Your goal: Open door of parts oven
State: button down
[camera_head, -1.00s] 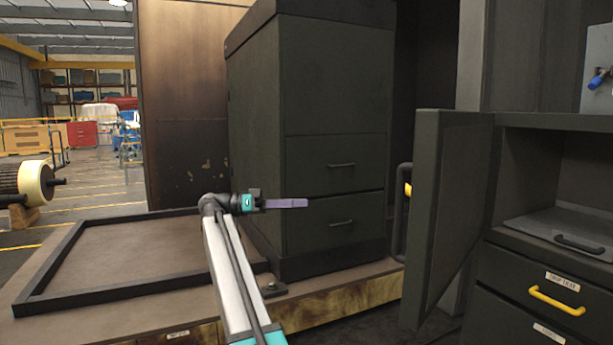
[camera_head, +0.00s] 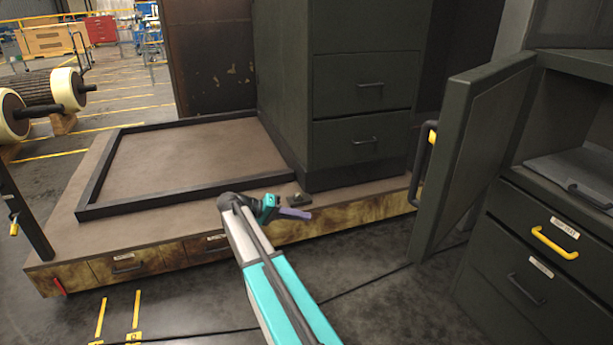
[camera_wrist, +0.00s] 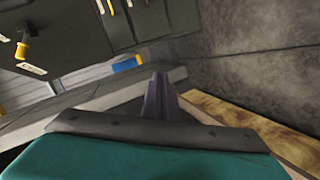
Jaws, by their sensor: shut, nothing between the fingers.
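A dark green cabinet with an open compartment (camera_head: 575,135) stands at the right in the head view; it appears to be the parts oven. Its door (camera_head: 480,145) is swung wide open, edge towards me. A black bar handle (camera_head: 421,165) with a yellow part is on the door's outer face. My gripper (camera_head: 296,213) is shut and empty, with purple fingers, in front of the low platform, left of the door and apart from it. The shut fingers (camera_wrist: 160,95) also show in the wrist view.
Below the compartment are drawers, one with a yellow handle (camera_head: 555,243). A dark drawer cabinet (camera_head: 365,100) stands on the wooden platform (camera_head: 180,220). A roller on a stand (camera_head: 40,95) is at left. The floor (camera_head: 390,280) before the door is clear.

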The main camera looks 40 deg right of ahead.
jog(key=s+a+f+n+t+y+p, duration=0.1)
jog(key=s+a+f+n+y+p, duration=0.55)
jog(key=s+a+f+p, duration=0.85)
jog(key=s+a+n+y+p, duration=0.1)
jog(key=s+a+y+p, duration=0.2)
jog(key=s+a, duration=0.6)
jog(key=s+a+f+n+g+y+p, duration=0.1)
jog(key=s+a+y+p, duration=0.2)
jog(key=s, duration=1.1)
jog(key=a+p, duration=0.3)
jog(key=a, duration=0.3)
jog(key=shift+s+f, duration=0.2)
jog(key=shift+f, duration=0.1)
jog(key=shift+n, duration=0.25)
